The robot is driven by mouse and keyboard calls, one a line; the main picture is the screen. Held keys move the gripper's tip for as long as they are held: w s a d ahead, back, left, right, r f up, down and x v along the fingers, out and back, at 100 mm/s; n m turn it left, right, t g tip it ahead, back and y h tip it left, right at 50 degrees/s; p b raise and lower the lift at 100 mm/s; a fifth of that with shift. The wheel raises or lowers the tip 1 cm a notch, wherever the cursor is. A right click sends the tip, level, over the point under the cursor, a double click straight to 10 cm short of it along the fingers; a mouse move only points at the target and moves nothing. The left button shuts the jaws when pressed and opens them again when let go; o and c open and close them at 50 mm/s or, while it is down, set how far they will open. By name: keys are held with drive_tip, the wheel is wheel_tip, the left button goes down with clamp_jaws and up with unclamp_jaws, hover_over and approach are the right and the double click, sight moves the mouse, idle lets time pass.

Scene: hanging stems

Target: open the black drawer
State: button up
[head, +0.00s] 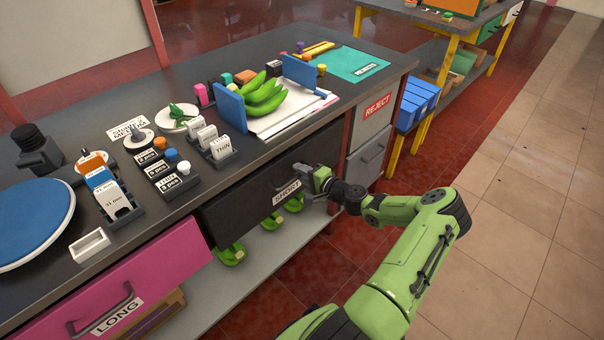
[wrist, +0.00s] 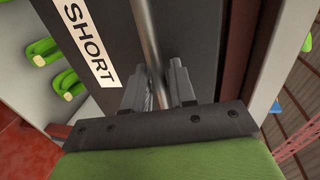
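The black drawer (head: 240,212) sits under the grey worktop, its front looking about flush with the counter. It bears a white SHORT label (head: 286,192), also seen in the wrist view (wrist: 90,42). My gripper (head: 318,183) is at the right part of the drawer front, at its handle. In the wrist view the metal handle bar (wrist: 148,40) runs down between the two fingers of my gripper (wrist: 160,82). The fingers sit close on both sides of the bar and look shut on it. Part of the handle is hidden by my gripper.
A pink LONG drawer (head: 130,290) is at left and a grey REJECT drawer (head: 368,155) at right. Green bent pieces (head: 232,254) lie on the shelf below. Bananas (head: 264,94) and racks stand on the worktop. Floor (head: 500,230) at right is clear.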

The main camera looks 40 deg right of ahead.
clamp_jaws()
